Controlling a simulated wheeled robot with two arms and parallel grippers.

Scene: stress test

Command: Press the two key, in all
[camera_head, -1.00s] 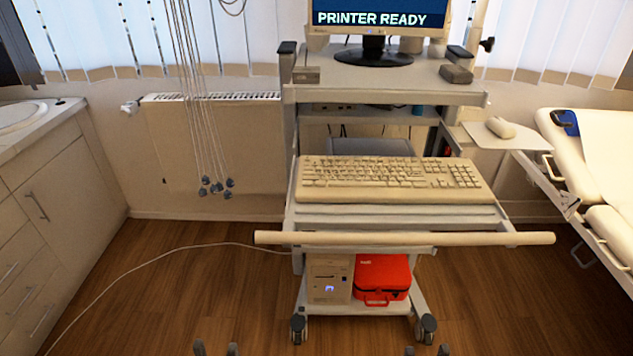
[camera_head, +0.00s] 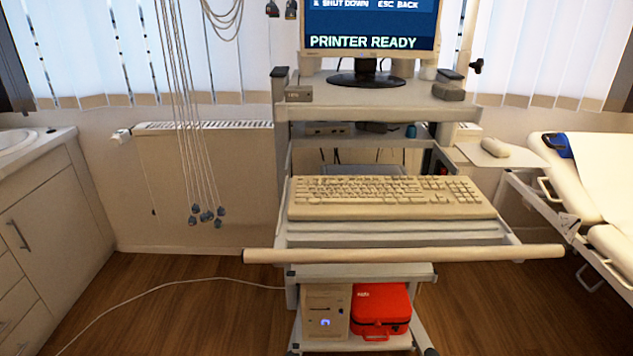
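A beige keyboard (camera_head: 385,198) lies on the pull-out shelf of a grey cart, in the middle of the view. Its keys are too small to read, so I cannot tell the two key by its label. The monitor (camera_head: 371,27) on top of the cart reads "PRINTER READY", with part of a line above it reading "SHUT DOWN ESC BACK". Its upper part is cut off. Neither of my grippers shows in this view.
A long handle bar (camera_head: 404,254) runs across the cart's front, below the keyboard. A red case (camera_head: 381,312) and a computer tower (camera_head: 325,311) stand on the lower shelf. Cabinets (camera_head: 38,225) are at left, a bed (camera_head: 600,190) at right. A cable (camera_head: 165,285) crosses the floor.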

